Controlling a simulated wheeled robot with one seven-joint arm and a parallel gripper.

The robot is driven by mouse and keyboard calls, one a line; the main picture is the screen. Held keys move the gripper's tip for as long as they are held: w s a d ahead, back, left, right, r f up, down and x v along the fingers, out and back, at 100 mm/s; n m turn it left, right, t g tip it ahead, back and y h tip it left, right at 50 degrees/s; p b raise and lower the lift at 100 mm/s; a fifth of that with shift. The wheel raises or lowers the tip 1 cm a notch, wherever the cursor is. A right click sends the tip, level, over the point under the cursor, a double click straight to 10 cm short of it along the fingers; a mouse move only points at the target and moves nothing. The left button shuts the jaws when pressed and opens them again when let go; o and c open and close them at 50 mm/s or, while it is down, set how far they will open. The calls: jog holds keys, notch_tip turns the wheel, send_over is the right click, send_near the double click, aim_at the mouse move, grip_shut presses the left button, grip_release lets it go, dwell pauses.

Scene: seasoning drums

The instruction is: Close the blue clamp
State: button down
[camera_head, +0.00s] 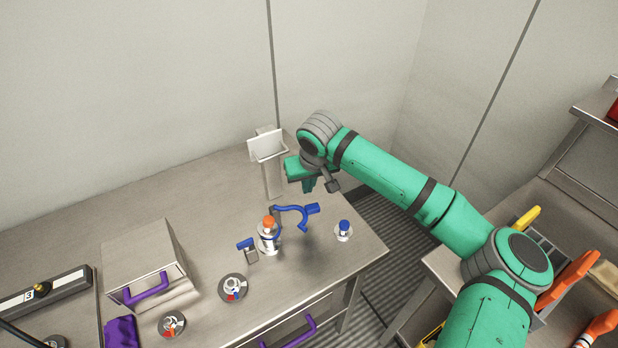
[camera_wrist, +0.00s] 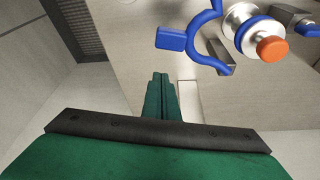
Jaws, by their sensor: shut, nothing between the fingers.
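The blue clamp (camera_head: 294,213) is on the metal table, at a silver fitting (camera_head: 268,240) with an orange cap. Its curved blue arm stands swung out to the right, away from the fitting, and ends in a flat blue tab (camera_head: 312,208). In the wrist view the blue arm (camera_wrist: 209,57) shows at the upper middle, with its tab (camera_wrist: 171,39) to the left and the orange cap to the right. My gripper (camera_head: 307,184) is above the table, behind the clamp and apart from it. Its green fingers (camera_wrist: 160,77) are together and empty.
A white stand (camera_head: 270,180) rises close to the left of my gripper. A small blue-capped fitting (camera_head: 344,229) stands to the right of the clamp. A blue-handled latch piece (camera_head: 247,248) sits left of the fitting. A metal box (camera_head: 143,258) with a purple handle is further left.

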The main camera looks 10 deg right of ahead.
aim_at(304, 214)
jog(key=shift+s+d+r, duration=0.1)
jog(key=shift+s+d, duration=0.05)
jog(key=shift+s, duration=0.85)
jog(key=shift+s+d, duration=0.1)
jog(key=shift+s, duration=0.85)
